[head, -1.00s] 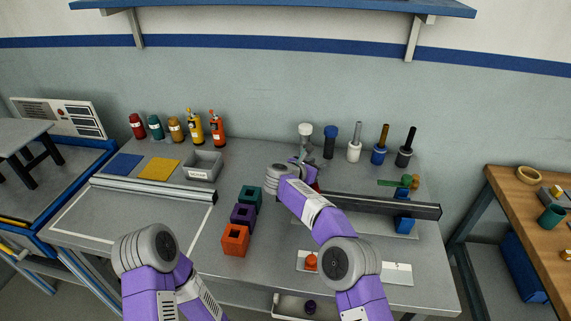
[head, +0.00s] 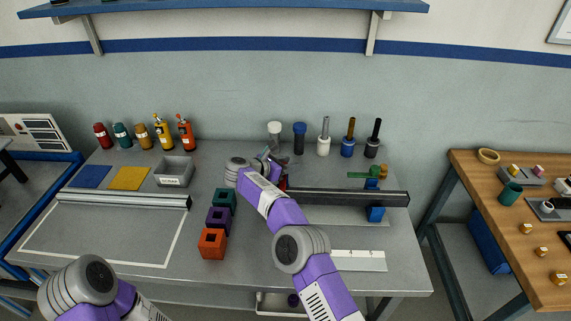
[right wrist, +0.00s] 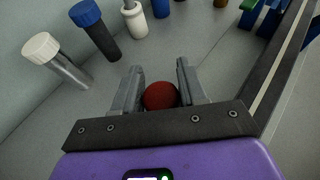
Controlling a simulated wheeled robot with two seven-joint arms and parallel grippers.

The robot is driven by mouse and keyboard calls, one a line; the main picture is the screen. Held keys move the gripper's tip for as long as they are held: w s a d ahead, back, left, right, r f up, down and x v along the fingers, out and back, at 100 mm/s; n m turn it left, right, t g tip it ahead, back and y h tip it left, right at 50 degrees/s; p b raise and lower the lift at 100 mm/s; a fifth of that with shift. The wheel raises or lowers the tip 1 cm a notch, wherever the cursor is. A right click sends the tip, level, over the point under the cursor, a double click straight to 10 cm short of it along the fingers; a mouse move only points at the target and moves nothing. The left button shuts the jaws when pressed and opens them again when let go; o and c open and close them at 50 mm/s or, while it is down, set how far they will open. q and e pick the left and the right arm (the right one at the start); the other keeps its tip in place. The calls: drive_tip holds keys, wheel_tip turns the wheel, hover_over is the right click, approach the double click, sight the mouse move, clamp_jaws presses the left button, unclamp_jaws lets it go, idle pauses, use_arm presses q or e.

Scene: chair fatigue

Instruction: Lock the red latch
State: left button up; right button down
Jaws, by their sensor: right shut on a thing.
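The red latch shows in the right wrist view as a dark red round knob (right wrist: 160,96) between my right gripper's fingers. In the head view only a small red piece of the latch (head: 284,183) shows, beside the left end of the dark rail (head: 345,196); my arm hides the rest. My right gripper (right wrist: 160,88) is shut on the red knob. In the head view my right gripper (head: 273,163) is small, at the back of the table, and partly hidden by its own wrist. My left arm shows at the bottom left, but its gripper is out of view.
Several upright tools stand behind, including a white-topped one (head: 275,136) and a blue-topped one (head: 300,137). A green handle (head: 362,175) and blue supports (head: 376,213) are at the rail's right. Teal, purple and orange blocks (head: 212,243) stand left of my right arm.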

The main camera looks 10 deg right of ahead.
drive_tip(key=c, duration=0.7)
unclamp_jaws()
drive_tip(key=v, duration=0.7)
drive_tip(key=shift+s+a+p, duration=0.15)
drive_tip(key=shift+a+p, duration=0.1)
drive_tip(key=shift+p, duration=0.2)
